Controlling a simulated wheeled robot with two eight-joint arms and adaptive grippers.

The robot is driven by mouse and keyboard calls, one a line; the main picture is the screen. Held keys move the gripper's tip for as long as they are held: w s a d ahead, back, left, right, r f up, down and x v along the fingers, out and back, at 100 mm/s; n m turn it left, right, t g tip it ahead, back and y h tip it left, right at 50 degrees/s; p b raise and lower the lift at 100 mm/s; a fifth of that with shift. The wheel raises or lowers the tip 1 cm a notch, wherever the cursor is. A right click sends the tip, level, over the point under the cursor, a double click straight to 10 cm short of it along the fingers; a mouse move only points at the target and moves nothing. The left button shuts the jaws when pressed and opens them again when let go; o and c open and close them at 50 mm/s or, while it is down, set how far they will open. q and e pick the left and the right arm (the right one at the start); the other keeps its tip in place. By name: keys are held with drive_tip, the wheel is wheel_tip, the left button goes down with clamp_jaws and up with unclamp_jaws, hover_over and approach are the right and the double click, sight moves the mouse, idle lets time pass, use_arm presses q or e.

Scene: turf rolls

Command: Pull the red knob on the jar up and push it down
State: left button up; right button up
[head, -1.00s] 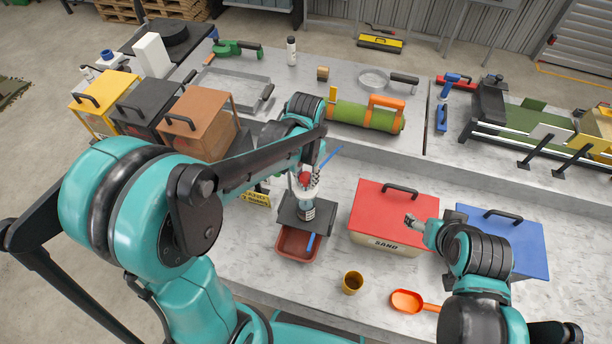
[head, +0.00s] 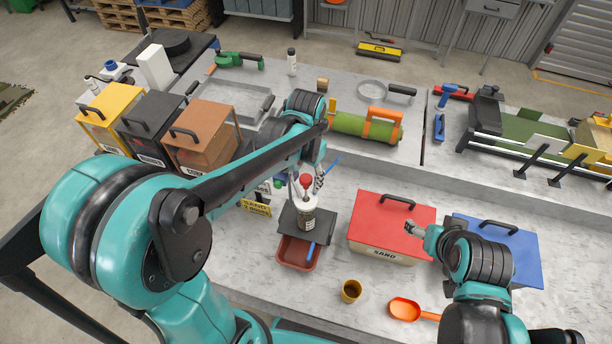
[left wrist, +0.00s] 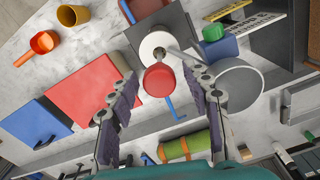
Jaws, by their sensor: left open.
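The jar (head: 306,218) stands upright on a dark plate (head: 288,228), with a white top and a dark label. Its red knob (head: 306,180) stands above the white top; in the left wrist view the red knob (left wrist: 159,80) is below the white lid (left wrist: 157,45) in the picture. My left gripper (head: 307,188) is at the knob, and in the left wrist view its two fingers (left wrist: 160,86) are spread with the knob between them, apart from it. My right gripper (head: 413,229) is over the red-lidded sand box (head: 385,230); its jaws are too small to judge.
A brown-red tray (head: 296,254) with a blue tool lies in front of the jar. A yellow cup (head: 350,291) and an orange scoop (head: 407,309) stand nearer. A blue-lidded box (head: 515,255) is at right. A green turf roll (head: 352,125) lies on the raised shelf behind.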

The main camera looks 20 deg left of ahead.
sight(306, 177)
use_arm(q)
wheel_tip(306, 177, up, 12)
idle(0.5)
drive_tip(key=f+m+p, duration=0.1)
drive_tip(key=p, duration=0.2)
drive_tip(key=f+m+p, duration=0.1)
drive_tip(key=m+p, duration=0.1)
drive_tip(key=p, duration=0.1)
drive_tip(key=f+m+p, duration=0.1)
drive_tip(key=m+p, duration=0.1)
drive_tip(key=p, duration=0.2)
drive_tip(key=shift+w, duration=0.25)
drive_tip(key=shift+s+f+m+p, duration=0.15)
drive_tip(key=shift+f+m+p, duration=0.15)
wheel_tip(306, 177, down, 8)
drive_tip(key=shift+s+f, duration=0.15)
drive_tip(key=shift+f, duration=0.1)
clamp_jaws()
drive_tip(key=shift+f, duration=0.1)
